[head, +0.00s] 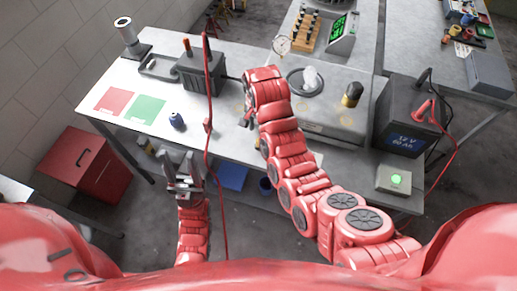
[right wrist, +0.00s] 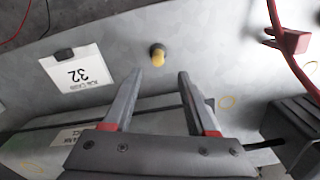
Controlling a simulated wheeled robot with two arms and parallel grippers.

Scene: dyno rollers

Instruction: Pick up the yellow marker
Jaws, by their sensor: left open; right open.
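A small yellow thing with a dark end (right wrist: 157,57), which looks like the yellow marker, is on the grey surface in the right wrist view. It appears just beyond my right gripper's fingertips (right wrist: 160,75), a little left of midway between them. My right gripper is open and nothing is between its fingers. In the head view my right arm reaches over the bench and hides most of that gripper and the marker. My left gripper (head: 183,184) is open and empty in front of the bench's near edge.
A white card marked 32 (right wrist: 78,73) lies left of the marker. A red cable (head: 208,90) hangs across the bench, with a red clip (right wrist: 291,40) at right. A dark box (head: 203,72), a blue object (head: 176,120) and red and green mats (head: 147,109) occupy the left side.

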